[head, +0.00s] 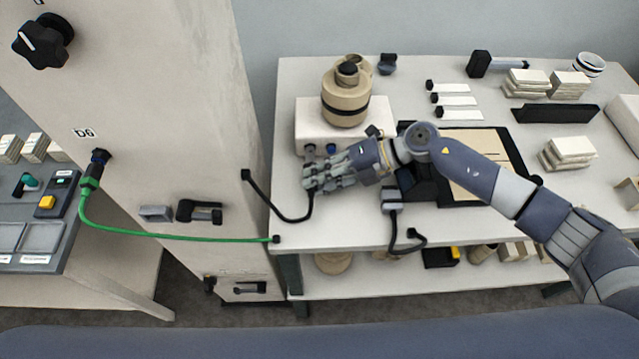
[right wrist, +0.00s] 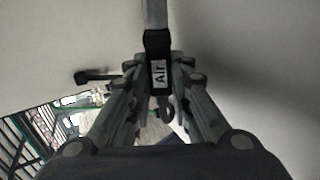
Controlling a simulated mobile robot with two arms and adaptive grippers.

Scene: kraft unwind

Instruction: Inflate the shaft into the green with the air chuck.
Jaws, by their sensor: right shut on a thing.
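My right gripper (head: 318,182) is at the front left corner of the white table, just in front of the white box. A tan roll with a dark-topped core (head: 345,98) stands upright on the white box. I cannot make out a shaft or a green zone for certain. My left gripper is not in view.
A pale column (head: 185,120) marked D6 stands left, with a green hose (head: 160,237) running across to the table edge. A black tray (head: 485,165) and paper stacks (head: 567,152) lie right. A black hose end (head: 413,236) hangs at the front edge.

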